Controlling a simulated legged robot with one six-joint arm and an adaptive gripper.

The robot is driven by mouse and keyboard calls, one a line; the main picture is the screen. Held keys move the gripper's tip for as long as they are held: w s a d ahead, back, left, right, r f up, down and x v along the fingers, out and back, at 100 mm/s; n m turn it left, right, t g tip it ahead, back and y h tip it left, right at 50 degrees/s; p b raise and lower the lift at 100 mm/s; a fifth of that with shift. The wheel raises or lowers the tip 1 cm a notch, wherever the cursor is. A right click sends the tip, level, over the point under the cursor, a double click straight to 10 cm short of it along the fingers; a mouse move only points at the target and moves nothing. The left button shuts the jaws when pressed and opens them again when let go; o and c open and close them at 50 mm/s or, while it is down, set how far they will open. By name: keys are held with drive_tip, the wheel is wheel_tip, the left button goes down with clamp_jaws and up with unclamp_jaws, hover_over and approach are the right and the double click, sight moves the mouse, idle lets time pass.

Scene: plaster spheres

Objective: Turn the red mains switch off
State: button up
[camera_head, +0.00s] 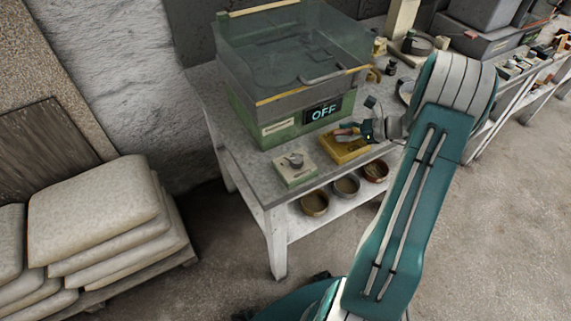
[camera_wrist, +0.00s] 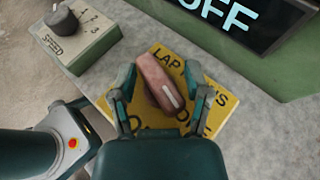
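The red mains switch (camera_wrist: 158,78) is a faded red rotary knob with a pale pointer line, on a yellow plate with black lettering (camera_wrist: 212,112). The line slants toward the lower right in the wrist view. The lettering near it is partly covered, so I cannot tell which position it marks. My gripper (camera_wrist: 160,84) is open, with one finger on each side of the knob and small gaps visible. In the head view, my gripper (camera_head: 364,130) is at the yellow switch box (camera_head: 346,152) on the bench. The lit display (camera_head: 322,112) reads OFF.
A grey-green speed box with a dark knob (camera_head: 294,162) stands left of the yellow box. The green machine (camera_head: 262,130) with a clear cover stands close behind. Several bowls (camera_head: 346,186) are on the lower shelf. Stacked sacks (camera_head: 95,210) lie left.

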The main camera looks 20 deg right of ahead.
drive_tip(key=m+t+h, duration=0.2)
drive_tip(key=m+h, duration=0.1)
drive_tip(key=m+t+h, duration=0.2)
drive_tip(key=m+h, duration=0.2)
drive_tip(key=shift+a, duration=0.1)
drive_tip(key=shift+m+h, duration=0.6)
drive_tip(key=shift+h, duration=0.2)
drive_tip(key=shift+s+r, duration=0.1)
drive_tip(key=shift+s, duration=0.05)
drive_tip(key=v, duration=1)
drive_tip(key=w+a+r+n+g+y, duration=0.1)
drive_tip(key=a+r+n+g+y, duration=0.15)
drive_tip(key=a+n, duration=0.45)
drive_tip(key=a+r+n+g+y, duration=0.1)
drive_tip(key=a+r+n+y, duration=0.2)
drive_tip(key=a, duration=0.5)
drive_tip(key=s+a+r+n+g+h, duration=0.1)
drive_tip(key=s+a+r+n+g, duration=0.1)
drive_tip(key=a+n, duration=0.3)
drive_tip(key=s+a+r+n+g, duration=0.2)
drive_tip(key=s+a+n+g, duration=0.1)
drive_tip(key=a+n, duration=0.3)
drive_tip(key=shift+s+n+h, duration=0.3)
drive_tip(key=shift+n+h, duration=0.05)
drive_tip(key=shift+n, duration=0.65)
